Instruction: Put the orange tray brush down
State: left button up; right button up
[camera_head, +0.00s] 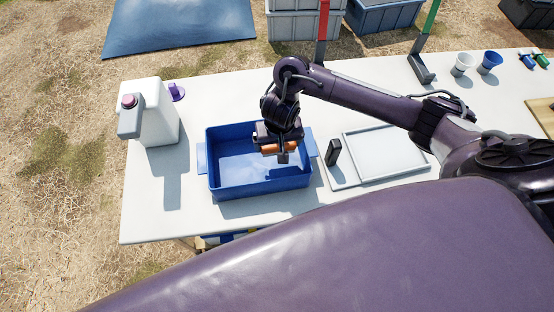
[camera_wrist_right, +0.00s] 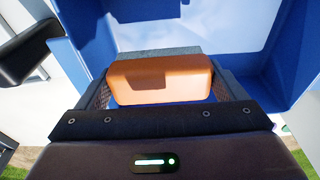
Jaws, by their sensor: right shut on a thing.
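The orange tray brush (camera_head: 280,148) is held in my right gripper (camera_head: 282,144), which is shut on it. In the right wrist view the brush's orange block (camera_wrist_right: 160,80) lies between the two finger pads, with a grey strip along its far side. The brush hangs over the right part of the blue tub (camera_head: 230,190), whose inside shows pale blue. The blue tub wall (camera_wrist_right: 78,22) also shows in the right wrist view. I cannot tell whether the brush touches the tub. My left gripper is not in view.
A white jug (camera_head: 160,115) stands left of the tub, with a purple piece (camera_head: 176,91) behind it. A small black block (camera_head: 333,152) stands right of the tub beside a white tray (camera_head: 385,155). Cups (camera_head: 462,64) and dark-handled tools stand farther right. The table front left is clear.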

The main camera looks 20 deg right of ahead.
aim_at(278, 149)
notch_tip(278, 149, down, 4)
jog(key=shift+r+b, duration=0.25)
jog(key=shift+b, duration=0.6)
notch_tip(278, 149, down, 4)
jog(key=shift+r+b, duration=0.15)
jog(key=shift+b, duration=0.8)
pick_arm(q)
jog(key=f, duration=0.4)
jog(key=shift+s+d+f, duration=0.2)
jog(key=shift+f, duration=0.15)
pick_arm(e)
jog(key=o, duration=0.7)
